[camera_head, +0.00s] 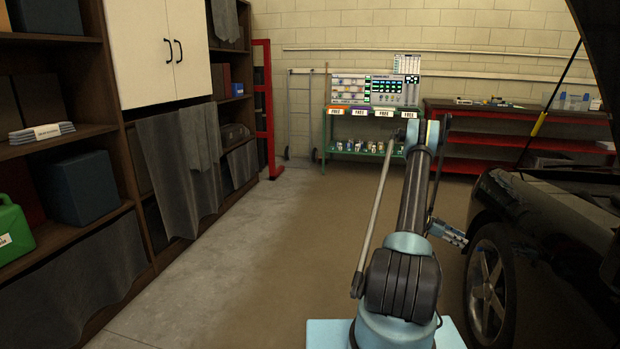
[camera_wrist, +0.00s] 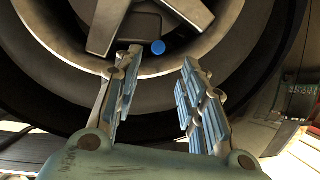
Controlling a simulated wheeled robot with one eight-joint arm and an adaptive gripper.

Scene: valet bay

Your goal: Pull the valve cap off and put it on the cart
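The valve cap (camera_wrist: 158,47) is a small round blue cap near the wheel rim in the wrist view. It sits just beyond and between my fingertips. My gripper (camera_wrist: 160,57) is open, with a finger on each side of the gap and nothing between them.
The dark car (camera_head: 560,215) fills the right side, its hood raised. A red workbench (camera_head: 470,138) stands at the back right. Wooden shelving (camera_head: 100,215) lines the left, with a red post (camera_head: 265,110) beyond it. The floor (camera_head: 270,255) between is clear.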

